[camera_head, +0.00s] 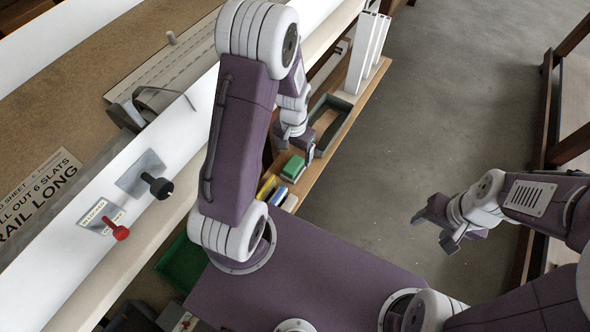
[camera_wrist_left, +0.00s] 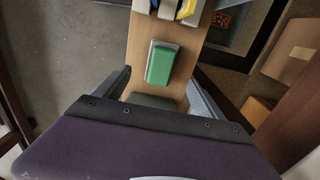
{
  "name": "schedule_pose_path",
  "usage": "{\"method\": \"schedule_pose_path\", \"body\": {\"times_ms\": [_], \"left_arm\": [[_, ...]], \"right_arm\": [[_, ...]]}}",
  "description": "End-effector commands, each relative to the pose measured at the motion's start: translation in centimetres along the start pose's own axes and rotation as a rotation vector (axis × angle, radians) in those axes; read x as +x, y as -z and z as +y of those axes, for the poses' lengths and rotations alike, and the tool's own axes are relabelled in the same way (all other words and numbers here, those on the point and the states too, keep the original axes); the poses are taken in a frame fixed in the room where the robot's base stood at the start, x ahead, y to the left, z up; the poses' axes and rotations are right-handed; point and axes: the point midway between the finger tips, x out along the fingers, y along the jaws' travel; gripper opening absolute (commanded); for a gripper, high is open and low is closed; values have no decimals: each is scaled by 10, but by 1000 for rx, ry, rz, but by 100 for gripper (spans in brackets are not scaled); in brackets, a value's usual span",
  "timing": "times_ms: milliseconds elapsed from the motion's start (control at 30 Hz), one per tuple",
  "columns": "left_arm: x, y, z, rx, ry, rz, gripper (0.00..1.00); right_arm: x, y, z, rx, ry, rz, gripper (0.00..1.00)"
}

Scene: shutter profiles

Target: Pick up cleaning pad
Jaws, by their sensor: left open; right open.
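The cleaning pad, a green block with a pale base (camera_head: 292,168), lies on a narrow wooden shelf beside the bench. In the left wrist view the pad (camera_wrist_left: 160,64) lies flat on the shelf, just beyond my fingers and near the middle between them. My left gripper (camera_head: 294,142) is open and empty above the shelf, close to the pad; its spread fingers also show in the left wrist view (camera_wrist_left: 160,90). My right gripper (camera_head: 434,230) is open and empty over the grey floor, well away from the pad.
A dark green tray (camera_head: 346,106) lies farther along the shelf (camera_wrist_left: 140,40). Yellow and blue-and-white items (camera_head: 267,187) lie on the pad's near side. White upright profiles (camera_head: 362,60) stand at the shelf's far end. The bench with red (camera_head: 118,231) and black knobs is at left.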

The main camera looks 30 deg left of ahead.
Motion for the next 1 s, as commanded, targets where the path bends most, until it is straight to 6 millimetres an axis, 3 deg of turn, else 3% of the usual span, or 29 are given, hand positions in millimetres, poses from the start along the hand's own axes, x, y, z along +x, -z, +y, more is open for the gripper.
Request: {"method": "schedule_pose_path", "body": {"times_ms": [233,367,633,900,933,1000], "left_arm": [[35,-1,0,0,-1,-4,80],[40,0,0,0,0,-1,80],[85,3,-1,0,-1,-3,80],[89,3,-1,0,0,0,80],[89,3,-1,0,0,0,77],[89,3,-1,0,0,0,58]], "right_arm": [[11,-1,0,0,0,0,58],[11,-1,0,0,0,0,58],[26,-3,0,0,0,0,58],[26,-3,0,0,0,0,58],[26,-3,0,0,0,0,58],[26,-3,0,0,0,0,58]]}}
